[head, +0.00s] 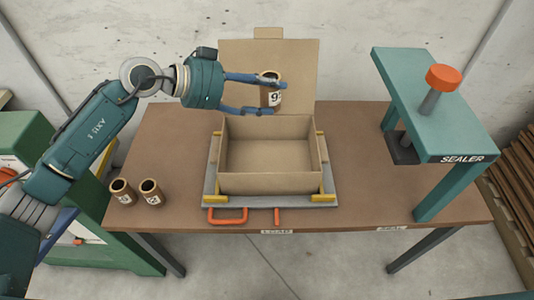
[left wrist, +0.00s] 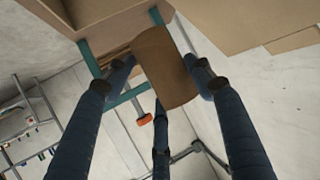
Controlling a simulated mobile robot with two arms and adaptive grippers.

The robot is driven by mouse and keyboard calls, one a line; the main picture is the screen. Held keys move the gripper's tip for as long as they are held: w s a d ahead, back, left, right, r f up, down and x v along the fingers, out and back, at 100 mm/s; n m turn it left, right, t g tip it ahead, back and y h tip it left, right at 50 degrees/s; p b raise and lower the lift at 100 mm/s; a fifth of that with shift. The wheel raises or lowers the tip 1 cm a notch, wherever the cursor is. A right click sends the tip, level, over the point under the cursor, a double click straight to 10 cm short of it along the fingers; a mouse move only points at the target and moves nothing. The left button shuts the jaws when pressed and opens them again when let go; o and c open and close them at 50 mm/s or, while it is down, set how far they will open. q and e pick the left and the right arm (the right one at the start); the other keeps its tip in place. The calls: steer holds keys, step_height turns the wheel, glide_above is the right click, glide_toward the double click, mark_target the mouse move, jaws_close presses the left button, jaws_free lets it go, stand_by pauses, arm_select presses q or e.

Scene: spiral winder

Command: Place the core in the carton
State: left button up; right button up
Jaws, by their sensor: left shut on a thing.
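My left gripper (head: 262,95) is shut on a brown cardboard core (head: 271,97) with a white label reading 9. It holds the core upright above the back part of the open carton (head: 270,183), in front of the raised flap. The carton's inside looks empty. In the left wrist view the blue fingers (left wrist: 162,75) close around the core (left wrist: 165,68). Two more labelled cores, a left one (head: 122,192) and a right one (head: 151,192), stand upright on the table at the left. My right gripper is not in view.
The carton sits on a grey tray (head: 212,190) with yellow guides and orange handles, on a brown table (head: 165,135). A teal sealer (head: 425,85) with an orange knob stands at the right. The table between tray and sealer is clear.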

arm_select(q)
step_height(320, 180, down, 13)
steer(key=shift+r, duration=0.15)
step_height(320, 180, down, 5)
steer(key=shift+d+f, duration=0.1)
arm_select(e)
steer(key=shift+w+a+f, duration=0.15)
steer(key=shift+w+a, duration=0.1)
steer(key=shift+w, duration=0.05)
arm_select(q)
steer(key=shift+f, duration=0.55)
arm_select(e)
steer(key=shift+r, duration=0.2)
arm_select(q)
steer(key=o, duration=1.1)
steer(key=shift+o, duration=0.2)
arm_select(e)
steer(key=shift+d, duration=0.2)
